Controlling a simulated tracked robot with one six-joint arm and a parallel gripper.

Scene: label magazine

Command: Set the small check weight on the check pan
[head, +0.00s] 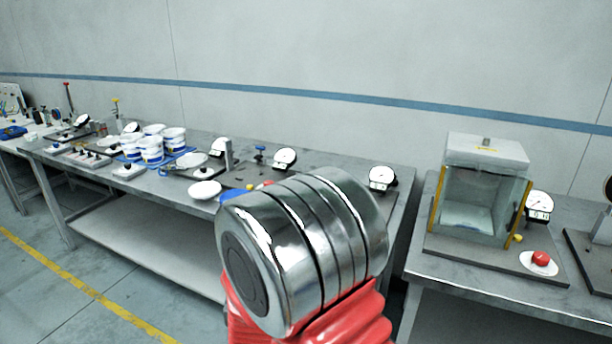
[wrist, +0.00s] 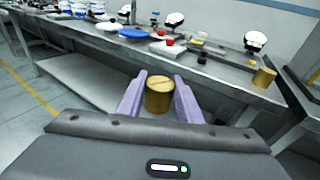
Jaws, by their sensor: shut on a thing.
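My gripper (wrist: 158,84) shows in the wrist view with its two pale purple fingers shut on a brass cylindrical weight (wrist: 158,98). The weight is upright between the fingers, with a line across its top, and is held in front of the grey table's edge. A second brass cylinder (wrist: 264,77) stands near the right end of that table. I cannot tell for sure which dish is the check pan; a blue round dish (wrist: 134,33) and a white round dish (wrist: 107,27) lie on the table. In the head view my arm hides the gripper and the held weight.
The long grey table (head: 120,176) carries white tubs (head: 151,150), a white dish (head: 204,190) and dial gauges (head: 284,158). A glass-sided case (head: 472,200) and a red knob (head: 541,258) stand on the right table. The floor in front is clear, with a yellow line.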

